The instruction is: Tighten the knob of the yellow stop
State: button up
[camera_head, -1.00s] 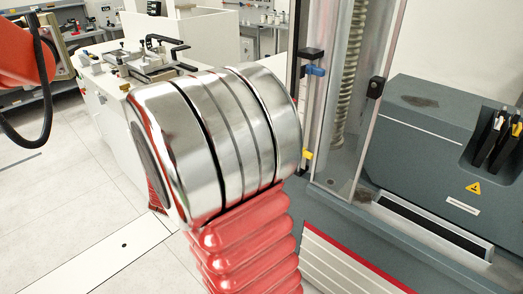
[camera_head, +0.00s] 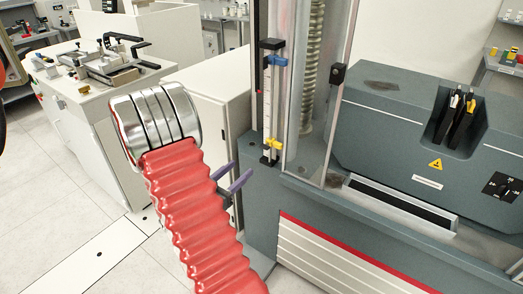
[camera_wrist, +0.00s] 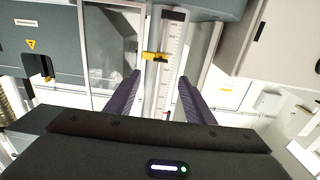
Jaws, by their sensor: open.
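The yellow stop (camera_head: 273,144) sits low on a white upright scale (camera_head: 267,103) beside the machine's column. A blue stop (camera_head: 275,61) sits higher on the same scale. In the wrist view, the yellow stop (camera_wrist: 155,57) lies beyond my fingertips, roughly between their lines. My gripper (camera_head: 236,170) has two purple fingers, apart and empty, to the left of and slightly below the yellow stop. The gripper's body is hidden behind my arm in the head view. The wrist view also shows both fingers (camera_wrist: 159,78) spread, with a visible gap before the stop.
The grey machine base (camera_head: 410,135) and the column's clear guard (camera_head: 333,110) stand right of the scale. A white cabinet (camera_head: 215,100) is behind my arm. A bench with a clamp fixture (camera_head: 110,68) is at back left. The floor at front left is clear.

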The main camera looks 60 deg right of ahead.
aim_at(265, 146)
jog(key=s+d, duration=0.2)
jog(key=d, duration=1.1)
jog(key=shift+d, duration=0.3)
jog(key=shift+c, duration=0.2)
